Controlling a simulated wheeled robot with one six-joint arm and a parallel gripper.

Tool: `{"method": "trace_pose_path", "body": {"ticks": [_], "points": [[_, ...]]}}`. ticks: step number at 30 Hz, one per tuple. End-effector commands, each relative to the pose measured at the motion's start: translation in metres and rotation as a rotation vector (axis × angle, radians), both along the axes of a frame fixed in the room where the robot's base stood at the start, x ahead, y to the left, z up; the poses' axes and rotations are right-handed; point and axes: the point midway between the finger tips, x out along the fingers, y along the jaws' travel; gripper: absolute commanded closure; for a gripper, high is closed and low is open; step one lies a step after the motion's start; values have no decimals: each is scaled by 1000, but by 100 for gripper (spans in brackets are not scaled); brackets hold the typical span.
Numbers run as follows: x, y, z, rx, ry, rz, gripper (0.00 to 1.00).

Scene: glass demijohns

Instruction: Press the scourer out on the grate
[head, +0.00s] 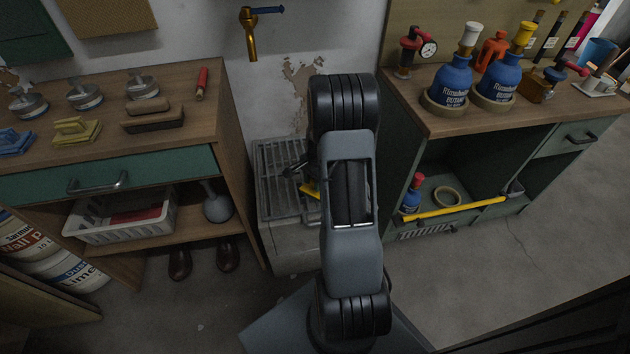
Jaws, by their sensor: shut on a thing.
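The grate (274,165) is a grey slatted panel on top of a pale block against the wall, between the two benches. My gripper (302,180) is over the right part of the grate, partly hidden behind my own arm. It is shut on a small yellow thing, which looks like the scourer (310,189); only a corner of it shows. I cannot tell whether the scourer touches the grate or hangs above it.
A brass tap (252,35) with a blue lever sticks out of the wall above. The left bench (215,90) holds a yellow handled pad (77,130), a blue one (14,141) and a brown brush (153,118). The right bench (420,115) carries blue bottles (453,84).

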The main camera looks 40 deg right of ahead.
Motion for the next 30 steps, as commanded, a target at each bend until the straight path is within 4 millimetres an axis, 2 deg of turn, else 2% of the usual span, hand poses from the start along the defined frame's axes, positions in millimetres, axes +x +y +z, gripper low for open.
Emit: {"method": "trace_pose_path", "body": {"ticks": [7, 13, 30], "points": [[-2, 1, -4, 4, 8, 0, 84], [-3, 1, 1, 4, 8, 0, 84], [-1, 1, 50, 2, 3, 0, 84]]}}
